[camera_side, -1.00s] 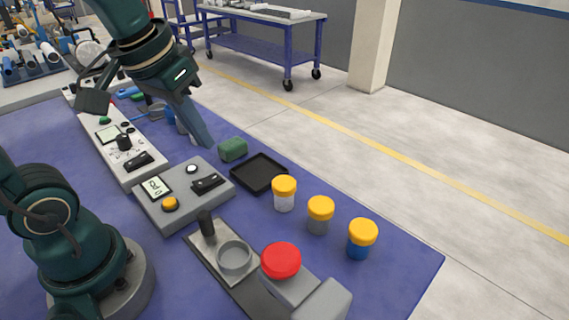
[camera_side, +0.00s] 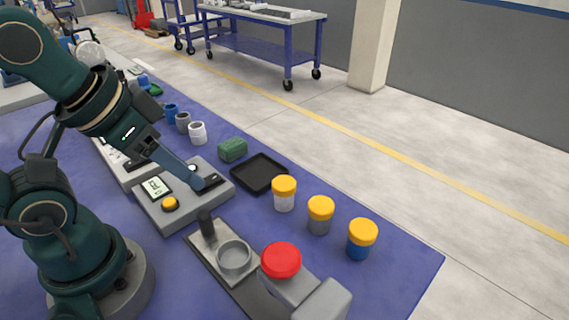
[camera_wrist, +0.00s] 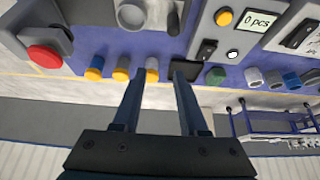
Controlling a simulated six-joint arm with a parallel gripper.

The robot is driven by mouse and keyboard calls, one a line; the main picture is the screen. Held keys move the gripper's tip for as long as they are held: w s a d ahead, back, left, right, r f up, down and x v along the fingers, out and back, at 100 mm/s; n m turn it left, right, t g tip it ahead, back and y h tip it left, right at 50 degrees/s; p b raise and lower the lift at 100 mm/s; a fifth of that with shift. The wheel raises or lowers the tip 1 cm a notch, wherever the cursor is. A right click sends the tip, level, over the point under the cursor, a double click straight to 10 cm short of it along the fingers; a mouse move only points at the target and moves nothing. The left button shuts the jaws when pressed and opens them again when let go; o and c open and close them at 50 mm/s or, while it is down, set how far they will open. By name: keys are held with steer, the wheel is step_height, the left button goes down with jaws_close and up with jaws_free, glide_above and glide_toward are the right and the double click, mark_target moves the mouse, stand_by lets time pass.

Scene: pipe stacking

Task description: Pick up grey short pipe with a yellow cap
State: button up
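The grey short pipe with a yellow cap (camera_side: 320,215) stands upright on the blue mat, in the middle of a row of three capped pipes. It also shows in the wrist view (camera_wrist: 121,70). A white pipe with a yellow cap (camera_side: 284,193) stands on one side of it and a blue pipe with a yellow cap (camera_side: 362,239) on the other. My gripper (camera_side: 198,184) is over the grey control box, left of the row and apart from it. In the wrist view, its two fingers (camera_wrist: 158,76) are spread with nothing held between them.
A black tray (camera_side: 258,173) and a green block (camera_side: 233,149) lie behind the row. Uncapped blue, grey and white pipes (camera_side: 197,132) stand farther back. A red button (camera_side: 281,260) and a round holder (camera_side: 235,258) are in front. The mat right of the row is clear.

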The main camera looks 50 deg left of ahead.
steer(key=o, duration=0.6)
steer(key=w+r+n, duration=0.5)
steer(key=n+g, duration=0.4)
steer(key=n, duration=0.1)
glide_above(321, 204)
steer(key=a, duration=0.3)
step_height(321, 204, down, 6)
steer(key=shift+g, duration=0.8)
steer(key=d+f, duration=0.1)
steer(key=f, duration=0.1)
steer(key=d+f, duration=0.1)
steer(key=f, duration=0.2)
steer(key=d+f, duration=0.1)
steer(key=f, duration=0.2)
steer(key=shift+f, duration=2.5)
